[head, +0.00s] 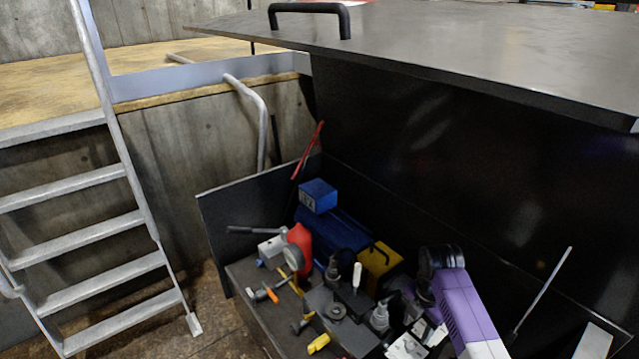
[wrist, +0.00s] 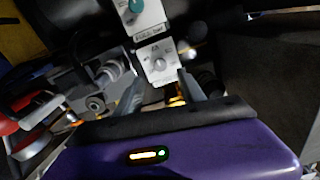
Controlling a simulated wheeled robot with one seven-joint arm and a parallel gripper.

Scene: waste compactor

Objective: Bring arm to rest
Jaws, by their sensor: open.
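My purple and white arm (head: 466,310) reaches in from the lower right of the head view, with a black joint at its upper end. It is over the right part of an open black toolbox full of tools. I cannot make out my fingers clearly in the head view. In the wrist view my gripper (wrist: 160,88) is open, its two grey fingers spread apart. A white box with a grey knob (wrist: 158,64) shows beyond and between the fingertips. No held object is visible.
Tools crowd the box, including a blue case (head: 318,196), a yellow case (head: 379,262) and a red item (head: 301,243). The raised lid (head: 480,45) overhangs at the upper right. A metal ladder (head: 130,180) stands left. A white box with a green knob (wrist: 137,10) is at the wrist view's top.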

